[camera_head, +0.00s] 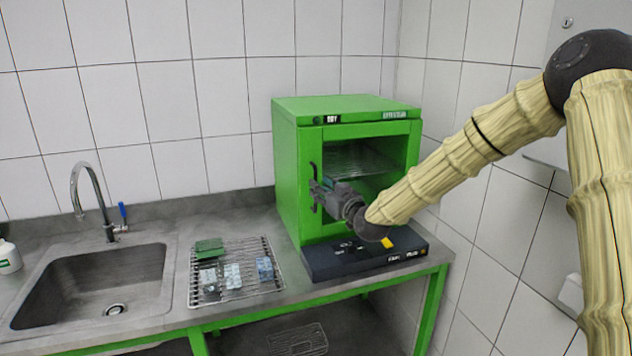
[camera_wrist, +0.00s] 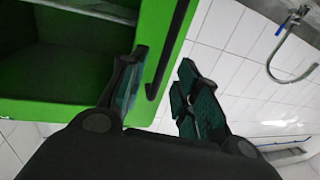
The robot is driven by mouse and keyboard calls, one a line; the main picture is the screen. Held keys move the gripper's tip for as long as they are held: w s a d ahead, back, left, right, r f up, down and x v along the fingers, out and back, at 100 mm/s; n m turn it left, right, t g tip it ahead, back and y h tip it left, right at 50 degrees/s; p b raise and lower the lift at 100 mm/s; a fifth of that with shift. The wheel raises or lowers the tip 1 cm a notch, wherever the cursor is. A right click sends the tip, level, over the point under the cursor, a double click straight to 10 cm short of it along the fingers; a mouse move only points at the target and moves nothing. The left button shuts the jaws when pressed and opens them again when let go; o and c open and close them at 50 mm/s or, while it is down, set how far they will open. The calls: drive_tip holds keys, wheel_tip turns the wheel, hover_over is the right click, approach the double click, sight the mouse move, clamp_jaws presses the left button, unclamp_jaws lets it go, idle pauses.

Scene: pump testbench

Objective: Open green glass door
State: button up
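The green cabinet (camera_head: 290,170) stands on the counter with a glass door (camera_head: 350,160) in a green frame on its front. The door looks shut, and a shelf shows through the glass. A dark vertical handle (camera_head: 313,185) is on the door's left side. My gripper (camera_head: 322,192) is at the handle, in front of the door. In the wrist view, the fingers are apart, and the black handle (camera_wrist: 172,42) runs through the gap between them. The green door frame (camera_wrist: 157,32) lies behind it. I cannot tell whether a finger touches the handle.
A black control box (camera_head: 360,252) sits under the cabinet. A wire rack (camera_head: 235,285) with small items lies left of it, then a sink (camera_head: 90,290) and tap (camera_head: 90,195). A tiled wall (camera_head: 500,190) stands close on the right.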

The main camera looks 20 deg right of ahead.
sight(316, 208)
drive_tip(key=shift+p+x, duration=0.45)
drive_tip(key=shift+x, duration=1.4)
clamp_jaws()
drive_tip(key=shift+a, duration=0.1)
